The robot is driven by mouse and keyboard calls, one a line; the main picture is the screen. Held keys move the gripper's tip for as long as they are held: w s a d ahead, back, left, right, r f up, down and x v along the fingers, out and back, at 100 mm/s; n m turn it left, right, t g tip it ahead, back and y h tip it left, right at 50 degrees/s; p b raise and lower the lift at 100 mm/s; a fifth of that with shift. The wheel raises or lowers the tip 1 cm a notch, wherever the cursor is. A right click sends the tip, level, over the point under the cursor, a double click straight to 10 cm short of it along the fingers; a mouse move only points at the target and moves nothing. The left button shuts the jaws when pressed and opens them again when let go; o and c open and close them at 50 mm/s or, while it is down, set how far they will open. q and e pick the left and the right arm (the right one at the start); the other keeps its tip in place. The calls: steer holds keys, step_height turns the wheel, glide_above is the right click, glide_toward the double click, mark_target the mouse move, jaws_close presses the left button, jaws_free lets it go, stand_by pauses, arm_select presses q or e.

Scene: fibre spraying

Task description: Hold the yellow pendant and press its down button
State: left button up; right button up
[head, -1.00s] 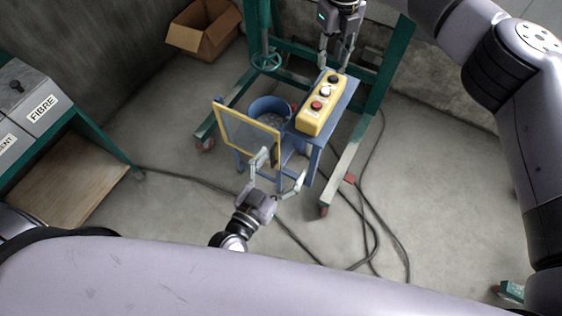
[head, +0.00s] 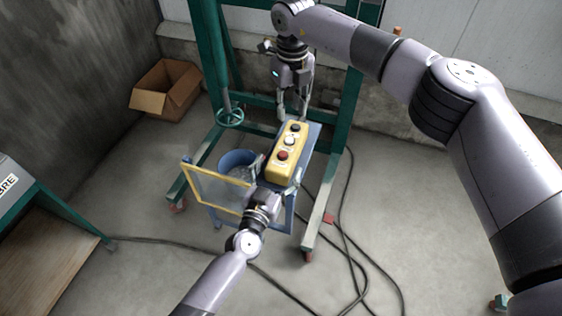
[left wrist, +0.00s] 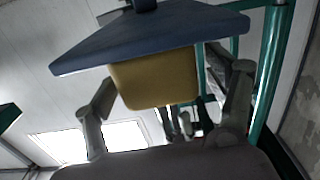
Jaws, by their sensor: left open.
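The yellow pendant (head: 296,157) lies on a narrow blue shelf (head: 313,137). Its top face carries a black button (head: 295,127) at the far end, a white button (head: 289,140) in the middle and a red button (head: 283,155) at the near end. Labels are too small to read. My left gripper (head: 277,173) is open, with one finger on each side of the pendant's near end. The left wrist view shows the yellow end (left wrist: 155,82) between the spread fingers, with visible gaps. My right gripper (head: 294,115) points down just beyond the pendant's far end; its jaw state is unclear.
A yellow-framed mesh screen (head: 215,187) and a blue bucket (head: 238,162) stand left of the pendant. The green frame (head: 212,60) rises behind. Black cables (head: 345,240) lie on the floor at right. A cardboard box (head: 165,92) sits at the back left.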

mark_target(288, 151)
arm_select(q)
steer(key=shift+x, duration=1.2)
steer(key=shift+c, duration=0.3)
steer(key=c, duration=1.5)
steer(key=shift+c, duration=0.2)
arm_select(e)
jaws_close()
